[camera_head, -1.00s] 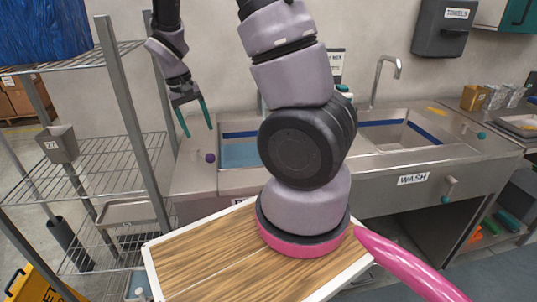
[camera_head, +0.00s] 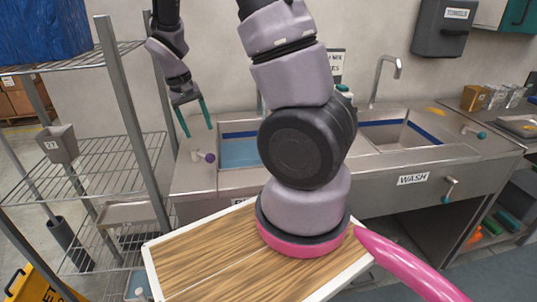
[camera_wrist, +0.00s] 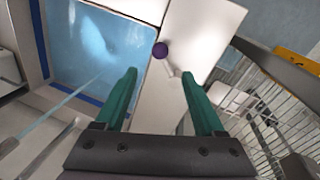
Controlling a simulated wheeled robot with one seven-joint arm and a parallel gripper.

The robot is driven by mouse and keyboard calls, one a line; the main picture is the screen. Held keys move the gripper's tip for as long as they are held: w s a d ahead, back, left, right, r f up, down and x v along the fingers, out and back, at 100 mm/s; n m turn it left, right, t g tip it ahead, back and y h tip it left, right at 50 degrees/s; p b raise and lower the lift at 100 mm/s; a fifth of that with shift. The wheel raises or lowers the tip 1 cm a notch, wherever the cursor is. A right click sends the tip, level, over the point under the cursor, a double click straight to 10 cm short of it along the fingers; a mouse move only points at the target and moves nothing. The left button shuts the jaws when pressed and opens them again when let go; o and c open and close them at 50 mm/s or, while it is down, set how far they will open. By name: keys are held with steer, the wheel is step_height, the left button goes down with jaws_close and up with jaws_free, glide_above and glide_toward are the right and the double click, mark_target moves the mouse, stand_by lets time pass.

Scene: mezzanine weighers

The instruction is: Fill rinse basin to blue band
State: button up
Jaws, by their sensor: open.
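The rinse basin (camera_head: 222,185) is at the left end of the steel sink, partly hidden by my arm. Pale blue water (camera_head: 240,155) lies in it. A dark blue band (camera_head: 238,134) runs along its wall; the water surface appears just below it. A purple knob (camera_head: 210,157) on a pale lever (camera_head: 197,155) stands on the deck left of the basin. In the wrist view, the knob (camera_wrist: 160,50) is just beyond my fingertips, between their lines. My gripper (camera_head: 198,131) is open and empty above the lever, apparently not touching it. Its teal fingers show in the wrist view (camera_wrist: 159,72).
A wire shelf rack (camera_head: 105,165) stands close on the left. A wooden board (camera_head: 205,262) is in front, below my arm.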

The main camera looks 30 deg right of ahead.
mark_target(204, 156)
steer(key=shift+s, duration=0.15)
stand_by(0.3)
steer(key=f, duration=0.3)
steer(key=d+f, duration=0.1)
steer(key=f, duration=0.3)
steer(key=d+f, duration=0.1)
steer(key=f, duration=0.2)
steer(key=shift+s+f, duration=0.15)
steer(key=shift+f, duration=0.2)
jaws_close()
stand_by(1.0)
